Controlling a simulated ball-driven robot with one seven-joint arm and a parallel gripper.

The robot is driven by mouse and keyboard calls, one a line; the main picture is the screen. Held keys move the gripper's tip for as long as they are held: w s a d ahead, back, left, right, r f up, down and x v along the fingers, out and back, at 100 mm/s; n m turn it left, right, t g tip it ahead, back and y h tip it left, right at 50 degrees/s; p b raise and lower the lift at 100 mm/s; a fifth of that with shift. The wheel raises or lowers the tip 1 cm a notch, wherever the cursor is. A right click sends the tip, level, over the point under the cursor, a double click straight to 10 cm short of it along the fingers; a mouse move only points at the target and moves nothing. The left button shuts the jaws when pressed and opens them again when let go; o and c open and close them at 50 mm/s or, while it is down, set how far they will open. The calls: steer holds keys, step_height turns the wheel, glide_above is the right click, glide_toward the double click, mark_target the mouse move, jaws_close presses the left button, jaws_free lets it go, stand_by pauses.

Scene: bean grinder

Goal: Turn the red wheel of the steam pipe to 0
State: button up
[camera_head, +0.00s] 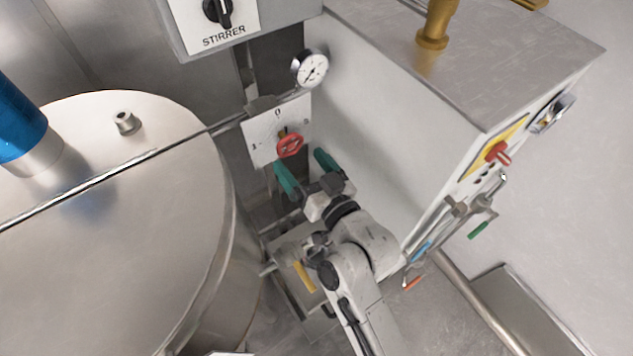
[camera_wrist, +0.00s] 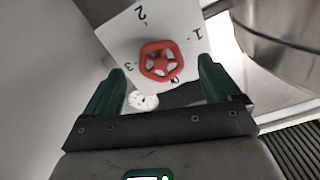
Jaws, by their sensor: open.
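The red wheel (camera_head: 290,145) sits in front of a white dial plate (camera_head: 262,136) with "0" at its top and "1" at its left. In the wrist view the red wheel (camera_wrist: 160,62) shows between my two green fingers, a little beyond their tips. The white plate (camera_wrist: 125,35) there shows "1", "2" and "3", with the 0 mark partly covered by the wheel. My gripper (camera_head: 302,165) is open and empty, just below and in front of the wheel in the head view. It does not appear to touch the wheel.
A round pressure gauge (camera_head: 311,68) stands above the plate. A large steel drum (camera_head: 130,230) is at the left, and a white cabinet (camera_head: 400,130) with valves on its side is close at the right. A stirrer switch panel (camera_head: 215,25) is above.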

steer(key=shift+b+v, duration=0.55)
steer(key=shift+v, duration=1.95)
steer(key=s+d+f+g+h, duration=0.35)
steer(key=s+d+f, duration=0.2)
steer(key=d, duration=0.25)
steer(key=s+d+f+g+h, duration=0.3)
steer(key=s+d+f+g, duration=0.1)
steer(key=d+f, duration=0.3)
steer(key=s+d+f+m+g+h, duration=0.1)
steer(key=s+d+m+g+h, duration=0.1)
steer(key=s+d, duration=0.4)
steer(key=s+d+f+m+g+h, duration=0.1)
steer(key=s+d+g, duration=0.3)
steer(key=s, duration=0.6)
steer(key=shift+s+d+f+m+h, duration=0.2)
steer(key=shift+s+d+m+h, duration=0.25)
steer(key=shift+d, duration=0.75)
steer(key=shift+w+g, duration=0.2)
steer(key=shift+g, duration=0.05)
